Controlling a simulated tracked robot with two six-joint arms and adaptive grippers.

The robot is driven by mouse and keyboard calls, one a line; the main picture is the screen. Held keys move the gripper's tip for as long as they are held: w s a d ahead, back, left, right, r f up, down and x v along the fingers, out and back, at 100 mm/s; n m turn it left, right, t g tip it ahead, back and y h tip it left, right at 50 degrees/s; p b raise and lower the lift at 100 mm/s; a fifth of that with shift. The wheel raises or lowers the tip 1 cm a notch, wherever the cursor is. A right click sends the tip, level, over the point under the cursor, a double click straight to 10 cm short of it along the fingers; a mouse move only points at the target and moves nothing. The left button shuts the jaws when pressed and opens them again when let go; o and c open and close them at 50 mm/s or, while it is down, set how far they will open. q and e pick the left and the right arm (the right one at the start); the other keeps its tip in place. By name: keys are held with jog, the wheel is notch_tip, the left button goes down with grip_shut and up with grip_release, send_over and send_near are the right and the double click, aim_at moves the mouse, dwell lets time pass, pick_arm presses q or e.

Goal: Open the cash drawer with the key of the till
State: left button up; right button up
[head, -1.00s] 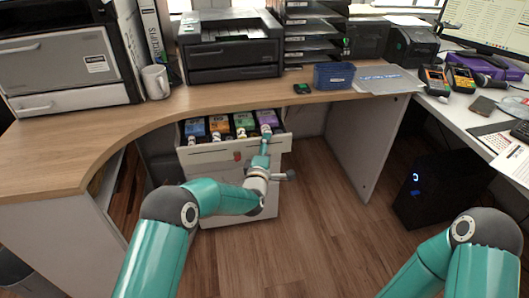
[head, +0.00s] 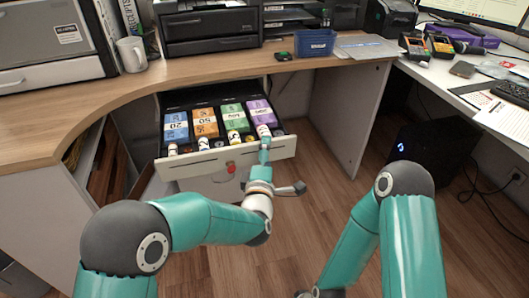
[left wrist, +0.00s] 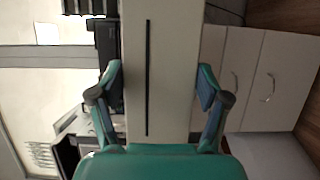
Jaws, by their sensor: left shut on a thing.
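The cash drawer (head: 192,168) stands pulled out under the counter in the head view, with banknotes and coin rolls inside. A small red piece, seemingly the key of the till (head: 231,167), sits at its white front, right of the middle; its details are too small to tell. My left gripper (head: 264,144) is at the right part of the drawer front. In the left wrist view its fingers (left wrist: 158,82) are on either side of the pale drawer front (left wrist: 174,60), which has a long dark slot, and are shut on it.
The wooden counter (head: 110,95) curves above the drawer, bearing a mug (head: 132,54), a printer (head: 208,27) and a blue basket (head: 314,43). A white side panel (head: 350,115) stands right of the drawer. The wooden floor in front is open.

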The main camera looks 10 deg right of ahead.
pick_arm(q)
jog(key=shift+f, duration=0.3)
jog(key=o, duration=1.5)
jog(key=shift+o, duration=0.9)
jog(key=shift+r, duration=0.15)
jog(key=v, duration=1.2)
